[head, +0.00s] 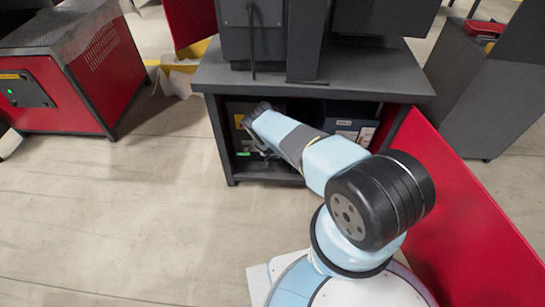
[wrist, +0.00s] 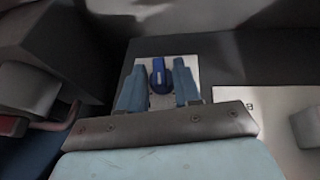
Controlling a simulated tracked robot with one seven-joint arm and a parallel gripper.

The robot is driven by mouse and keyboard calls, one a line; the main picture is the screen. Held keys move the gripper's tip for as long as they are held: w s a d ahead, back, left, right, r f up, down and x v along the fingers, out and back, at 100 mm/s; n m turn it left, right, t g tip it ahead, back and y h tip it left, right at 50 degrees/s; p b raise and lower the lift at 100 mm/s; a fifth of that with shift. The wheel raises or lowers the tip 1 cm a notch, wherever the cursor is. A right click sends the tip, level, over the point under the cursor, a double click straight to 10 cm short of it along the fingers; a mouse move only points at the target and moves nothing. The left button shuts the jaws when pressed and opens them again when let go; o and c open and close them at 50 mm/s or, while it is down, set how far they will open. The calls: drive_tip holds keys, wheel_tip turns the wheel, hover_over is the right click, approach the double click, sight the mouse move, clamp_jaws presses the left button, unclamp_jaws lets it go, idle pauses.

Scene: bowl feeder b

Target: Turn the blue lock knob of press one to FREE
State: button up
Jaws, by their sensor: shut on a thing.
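The blue lock knob (wrist: 159,78) shows in the wrist view, on a pale plate (wrist: 152,62) on a dark surface. A light mark on the knob points roughly up the picture; I can read no words by it. My gripper (wrist: 158,69) has its two blue fingers on either side of the knob and is shut on it. In the head view my arm reaches into the open cabinet under the press (head: 300,76), and my gripper (head: 252,138) is mostly hidden there. The knob is hidden in the head view.
A red cabinet door (head: 465,215) stands open along the right of my arm. A box (head: 350,128) sits inside the cabinet. In the wrist view a pale panel (wrist: 270,103) lies to the right and dark housings to the left.

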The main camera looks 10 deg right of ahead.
drive_tip(key=shift+s+a+f+g+h, duration=0.1)
drive_tip(key=shift+g+h, duration=0.05)
drive_tip(key=shift+h, duration=0.4)
drive_tip(key=shift+f+g+h, duration=0.1)
drive_tip(key=shift+g+h, duration=0.05)
drive_tip(key=shift+h, duration=0.4)
drive_tip(key=shift+a+n+h, duration=0.1)
drive_tip(key=shift+n+h, duration=0.2)
drive_tip(key=o, duration=0.7)
drive_tip(key=shift+a+r, duration=0.1)
drive_tip(key=shift+r, duration=0.1)
drive_tip(key=v, duration=1.3)
drive_tip(key=shift+a+r, duration=0.15)
